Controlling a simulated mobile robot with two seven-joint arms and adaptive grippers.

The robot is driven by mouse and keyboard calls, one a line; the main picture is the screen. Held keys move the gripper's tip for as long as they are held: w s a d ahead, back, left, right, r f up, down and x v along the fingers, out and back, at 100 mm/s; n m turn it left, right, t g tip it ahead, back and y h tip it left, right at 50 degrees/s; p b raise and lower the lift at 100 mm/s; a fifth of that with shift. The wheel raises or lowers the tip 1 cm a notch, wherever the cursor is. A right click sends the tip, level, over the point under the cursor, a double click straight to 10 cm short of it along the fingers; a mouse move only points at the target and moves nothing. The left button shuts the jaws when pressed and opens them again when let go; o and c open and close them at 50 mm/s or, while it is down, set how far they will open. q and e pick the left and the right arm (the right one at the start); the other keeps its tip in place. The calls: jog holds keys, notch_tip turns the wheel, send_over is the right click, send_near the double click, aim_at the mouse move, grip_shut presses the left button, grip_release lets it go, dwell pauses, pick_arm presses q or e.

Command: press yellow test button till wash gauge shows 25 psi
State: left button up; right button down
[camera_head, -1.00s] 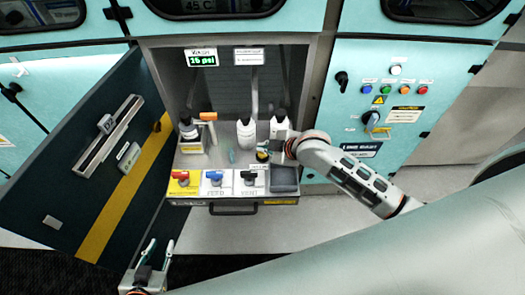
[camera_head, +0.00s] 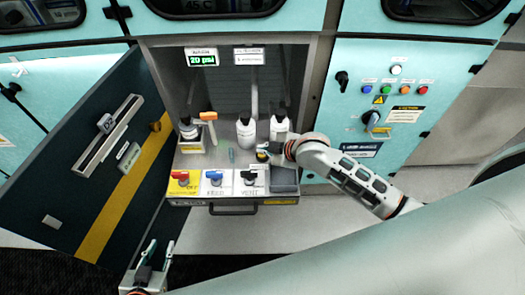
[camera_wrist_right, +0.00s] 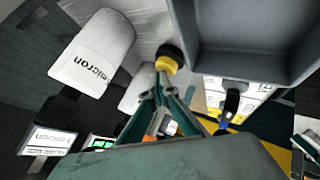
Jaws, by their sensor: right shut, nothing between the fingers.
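The wash gauge (camera_head: 201,60) is a green-lit display at the top of the open cabinet and reads 20 psi. A small round yellow and black button (camera_wrist_right: 170,56) shows in the right wrist view, just beyond my right fingertips. My right gripper (camera_wrist_right: 163,72) is shut and empty, its tips at or very near the button; I cannot tell how far the button is pressed. In the head view my right gripper (camera_head: 268,152) largely hides the button. My left gripper (camera_head: 160,246) is open and empty at the lower left, away from the cabinet.
White bottles (camera_head: 246,133) stand behind the right gripper. Red, blue and black valve handles (camera_head: 215,177) line the drawer front, with a grey tray (camera_head: 284,178) beside them. The open cabinet door (camera_head: 105,150) stands at the left. A button panel (camera_head: 385,110) is on the right.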

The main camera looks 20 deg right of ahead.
dwell(0.5)
jog(key=shift+r+p, duration=0.6)
jog(key=shift+r, duration=0.35)
jog(key=shift+r, duration=2.5)
